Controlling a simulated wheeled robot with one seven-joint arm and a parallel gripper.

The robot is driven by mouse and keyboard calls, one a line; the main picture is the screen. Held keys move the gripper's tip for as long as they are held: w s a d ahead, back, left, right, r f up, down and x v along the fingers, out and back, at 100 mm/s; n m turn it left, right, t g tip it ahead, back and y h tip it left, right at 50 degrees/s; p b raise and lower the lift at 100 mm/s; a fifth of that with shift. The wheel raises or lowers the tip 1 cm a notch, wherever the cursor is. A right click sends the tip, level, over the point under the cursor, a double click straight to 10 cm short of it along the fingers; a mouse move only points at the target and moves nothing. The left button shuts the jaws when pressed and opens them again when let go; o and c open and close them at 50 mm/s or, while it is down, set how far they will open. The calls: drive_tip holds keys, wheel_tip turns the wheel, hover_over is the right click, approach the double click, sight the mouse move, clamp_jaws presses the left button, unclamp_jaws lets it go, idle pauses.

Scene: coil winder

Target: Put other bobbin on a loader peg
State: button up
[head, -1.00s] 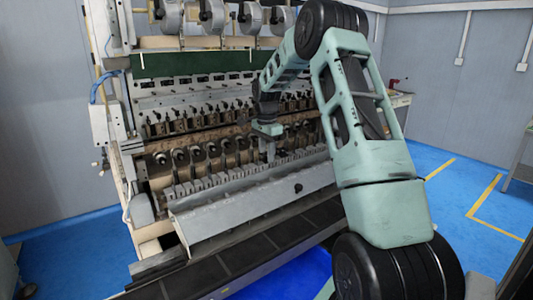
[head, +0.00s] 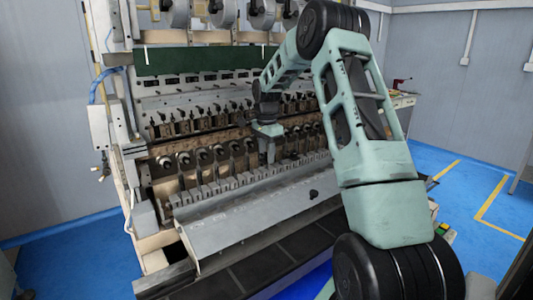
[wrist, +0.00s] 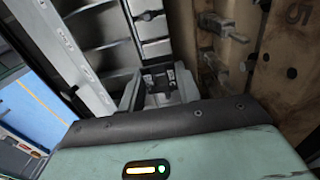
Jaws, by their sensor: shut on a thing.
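My gripper (head: 268,152) hangs fingers down in front of the brown band of the coil winder (head: 150,170), close above a row of grey blocks. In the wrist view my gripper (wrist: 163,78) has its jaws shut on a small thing. That thing is too small and dark to make out, and no bobbin can be clearly told in either view. In the wrist view, peg-like metal parts (wrist: 224,28) stick out from a brown face at the right, apart from the fingers. I cannot tell which parts are loader pegs.
Several metal reels (head: 222,12) sit at the top. Blue floor (head: 470,200) is open at the right.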

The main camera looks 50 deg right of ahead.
drive_tip(key=shift+f, duration=0.35)
idle(0.3)
drive_tip(key=shift+f+b, duration=0.5)
drive_tip(key=shift+f, duration=0.2)
drive_tip(key=o, duration=1)
drive_tip(key=shift+o, duration=0.2)
